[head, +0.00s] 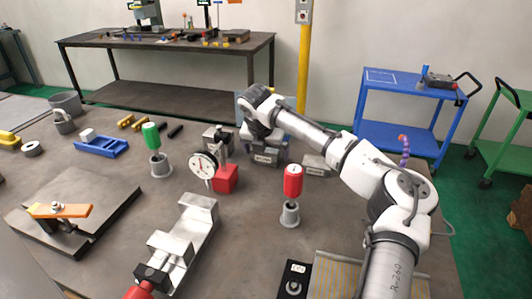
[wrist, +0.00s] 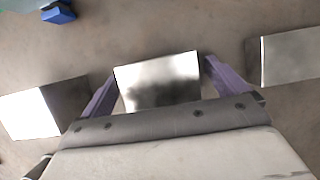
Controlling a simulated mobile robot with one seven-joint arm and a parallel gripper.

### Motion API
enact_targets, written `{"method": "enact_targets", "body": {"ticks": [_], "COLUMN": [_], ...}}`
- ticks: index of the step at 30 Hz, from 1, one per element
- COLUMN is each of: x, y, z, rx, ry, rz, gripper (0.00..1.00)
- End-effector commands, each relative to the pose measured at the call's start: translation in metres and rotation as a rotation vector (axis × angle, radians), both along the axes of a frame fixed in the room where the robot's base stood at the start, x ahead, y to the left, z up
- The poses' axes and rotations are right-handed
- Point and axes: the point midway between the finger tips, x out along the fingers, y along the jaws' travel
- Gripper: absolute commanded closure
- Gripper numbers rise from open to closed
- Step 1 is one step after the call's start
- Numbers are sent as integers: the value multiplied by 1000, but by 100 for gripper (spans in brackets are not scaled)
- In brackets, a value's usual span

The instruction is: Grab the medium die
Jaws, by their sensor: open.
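Three grey metal die blocks stand in a row on the bench. The middle one (head: 265,156), between the others in the row, looks like the medium die; its label is too small to read surely. In the wrist view this block (wrist: 158,84) sits between the two purple fingers of my gripper (wrist: 160,76), with a gap at each side. My gripper (head: 263,150) is open around it in the head view and partly hides it. Another block (head: 318,165) stands to the right, also in the wrist view (wrist: 288,56). The third (wrist: 42,108) is to the left.
A dial indicator (head: 203,167) on a red base (head: 225,180) stands front-left of the blocks. A red-handled tool (head: 293,182) stands upright in front of them. A steel vise (head: 180,240) lies nearer. A blue block (wrist: 58,13) shows at the wrist view's upper left.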

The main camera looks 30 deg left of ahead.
Motion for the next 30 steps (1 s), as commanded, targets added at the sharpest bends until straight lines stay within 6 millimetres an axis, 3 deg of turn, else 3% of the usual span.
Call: {"method": "enact_targets", "body": {"ticks": [3, 21, 30], "x": [0, 0, 0], "y": [0, 0, 1], "z": [0, 1, 4], "rx": [0, 1, 3], "ry": [0, -1, -4], "rz": [0, 0, 1], "gripper": [3, 82, 82]}}
